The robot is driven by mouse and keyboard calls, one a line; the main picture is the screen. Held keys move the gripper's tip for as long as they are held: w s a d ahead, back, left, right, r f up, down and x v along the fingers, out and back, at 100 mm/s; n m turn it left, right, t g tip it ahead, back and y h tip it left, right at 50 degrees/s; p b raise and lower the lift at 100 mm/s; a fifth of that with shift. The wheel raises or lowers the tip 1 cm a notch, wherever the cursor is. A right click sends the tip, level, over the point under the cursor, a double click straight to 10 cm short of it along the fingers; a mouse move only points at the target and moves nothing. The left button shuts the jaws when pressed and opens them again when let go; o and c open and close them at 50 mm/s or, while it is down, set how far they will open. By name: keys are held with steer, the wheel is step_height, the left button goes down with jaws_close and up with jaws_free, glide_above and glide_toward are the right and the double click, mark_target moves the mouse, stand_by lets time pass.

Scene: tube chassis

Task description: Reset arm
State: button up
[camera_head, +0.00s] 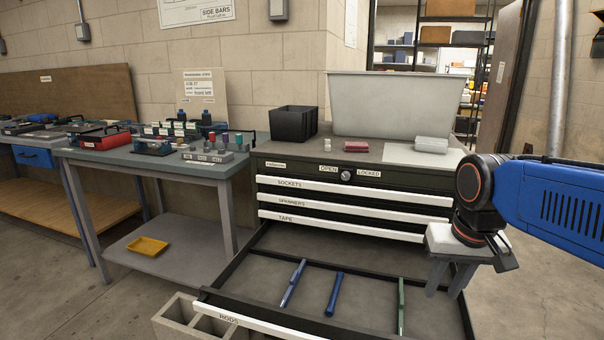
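My arm (555,205) enters from the right edge as a blue link with a black wrist joint (473,190). My gripper (446,285) hangs below the wrist at the right end of the tool cabinet. Its two grey fingers point down and stand apart, with nothing seen between them. In the picture it overlaps the right side of the open bottom drawer; I cannot tell its height above it. Part of the gripper is hidden by the wrist.
The open drawer (255,325), labelled RODS, holds two blue rods (293,283) (335,293) and a green rod (401,305). The cabinet's upper drawers (340,212) are shut. A grey bin (395,105) and a black bin (293,124) stand on top. A workbench (150,165) is left.

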steer(key=s+f+n+t, duration=0.1)
steer(key=s+f+t, duration=0.1)
steer(key=s+f, duration=0.4)
steer(key=s, duration=0.3)
steer(key=shift+s+d+f+n, duration=0.2)
steer(key=shift+d+f+n, duration=0.1)
steer(key=shift+d+f, duration=0.05)
stand_by(0.5)
